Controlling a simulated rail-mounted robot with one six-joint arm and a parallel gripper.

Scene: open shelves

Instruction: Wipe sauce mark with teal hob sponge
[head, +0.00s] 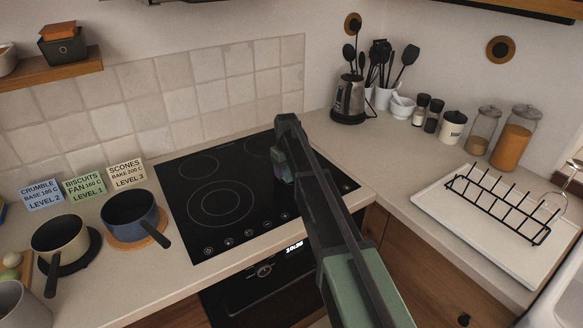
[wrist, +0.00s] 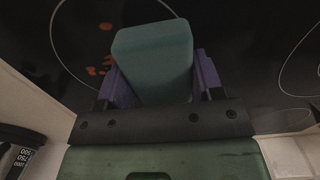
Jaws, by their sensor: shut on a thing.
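My gripper (wrist: 160,85) is shut on the teal hob sponge (wrist: 153,55), with a purple finger on each side of it in the wrist view. In the head view my gripper (head: 282,168) is over the right part of the black hob (head: 190,222), and my arm hides most of the sponge. The sauce mark (wrist: 100,68) shows in the wrist view as several orange-red spots on the hob, just left of the sponge and inside a ring marking. I cannot tell whether the sponge touches the hob. The mark is hidden in the head view.
A blue pot (head: 130,216) and a cream pot (head: 60,240) stand left of the hob, before three recipe cards (head: 84,188). A kettle (head: 349,100) and utensil pots stand behind right. A black rack (head: 497,205) sits on a white board (head: 440,198). The hob's left part is clear.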

